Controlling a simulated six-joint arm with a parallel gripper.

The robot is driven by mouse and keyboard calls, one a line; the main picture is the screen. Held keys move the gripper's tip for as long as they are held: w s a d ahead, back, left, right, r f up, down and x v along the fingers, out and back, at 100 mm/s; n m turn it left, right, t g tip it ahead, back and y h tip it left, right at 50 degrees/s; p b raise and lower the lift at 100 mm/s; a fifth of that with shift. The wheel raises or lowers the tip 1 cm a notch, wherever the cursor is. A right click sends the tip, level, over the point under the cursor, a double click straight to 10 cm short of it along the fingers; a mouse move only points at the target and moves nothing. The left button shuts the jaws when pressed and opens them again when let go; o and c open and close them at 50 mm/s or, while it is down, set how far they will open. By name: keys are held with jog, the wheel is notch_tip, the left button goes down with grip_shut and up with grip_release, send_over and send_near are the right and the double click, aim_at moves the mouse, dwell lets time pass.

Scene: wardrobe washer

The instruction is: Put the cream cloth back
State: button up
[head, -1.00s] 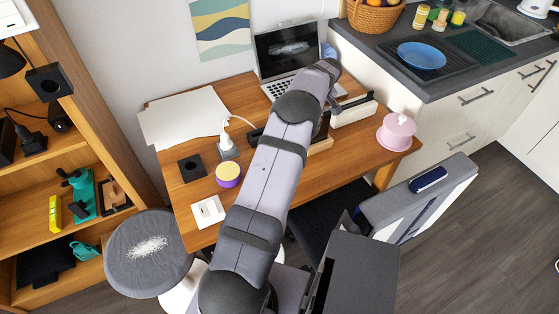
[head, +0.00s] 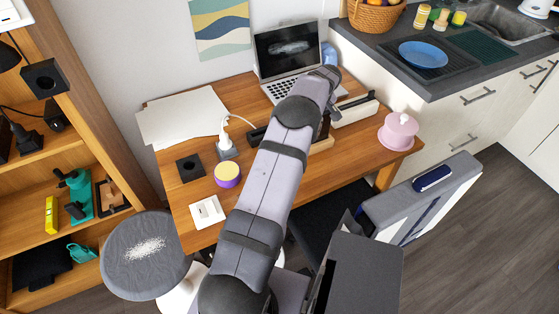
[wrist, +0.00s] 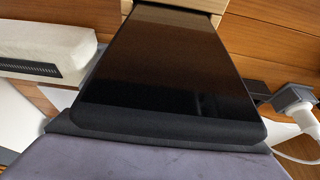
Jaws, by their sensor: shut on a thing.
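My arm reaches over the wooden table (head: 246,96) in the head view, and its far end hides my gripper. No gripper fingers can be made out in the wrist view. A dark glossy panel (wrist: 165,75) fills the middle of the wrist view, with a pale wooden block (wrist: 178,5) at its far end. A cream block-shaped thing (wrist: 45,42) with a dark slotted strip lies to the left of the panel. A pale piece with a black bar stands right of my arm's end in the head view (head: 353,113). I cannot tell a cream cloth for sure.
A laptop (head: 287,50) stands at the back of the table. Off-white sheets (head: 185,118), a purple-sided tub (head: 228,174), a plugged socket block (head: 226,149) and a pink lidded dish (head: 398,131) are around my arm. A grey stool (head: 140,270) stands at the front left.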

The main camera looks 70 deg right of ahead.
jog(key=shift+f+b, duration=0.3)
jog(key=shift+f, duration=0.1)
jog(key=o, duration=1.5)
jog(key=shift+c, duration=0.2)
jog(key=shift+r, duration=0.25)
jog(key=shift+r+p, duration=3.05)
jog(key=shift+r, duration=1.75)
jog(key=b+v, duration=0.2)
jog(key=v, duration=0.5)
jog(key=shift+r, duration=0.15)
